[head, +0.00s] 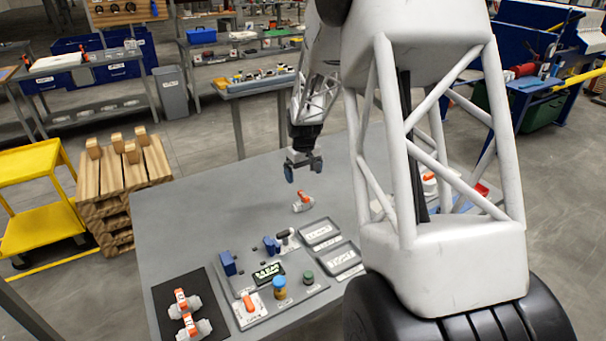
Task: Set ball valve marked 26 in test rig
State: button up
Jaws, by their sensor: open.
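A loose ball valve (303,203) with a grey body and orange handle lies on the grey table in the head view. My gripper (304,174) is open and empty, pointing down a little above and behind that valve, apart from it. The test rig (232,287) is a grey plate nearer the front, with blue blocks, a dark-handled part, a display, and yellow-blue and green knobs. Two more orange-handled valves (181,301) (194,328) lie on a black mat at the front left. No number 26 can be read on any valve.
Two grey labelled trays (320,233) (346,260) lie right of the rig. A white card with an orange item (249,305) is at the rig's front edge. My arm hides the table's right part. The table's back left (200,205) is clear.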

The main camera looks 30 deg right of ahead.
jog(key=shift+r, duration=0.1)
jog(key=s+a+r+t, duration=0.1)
jog(key=s+a+r, duration=1.6)
jog(key=s+a, duration=0.3)
jog(key=s, duration=0.7)
jog(key=s+a+r+t, duration=0.1)
jog(key=s+a, duration=0.4)
jog(key=s, duration=0.6)
jog(key=shift+s+a+r+t, duration=0.25)
jog(key=shift+a+r+t, duration=0.05)
jog(key=shift+r, duration=0.35)
jog(key=shift+c, duration=0.2)
jog(key=shift+c, duration=1)
jog(key=shift+w, duration=0.1)
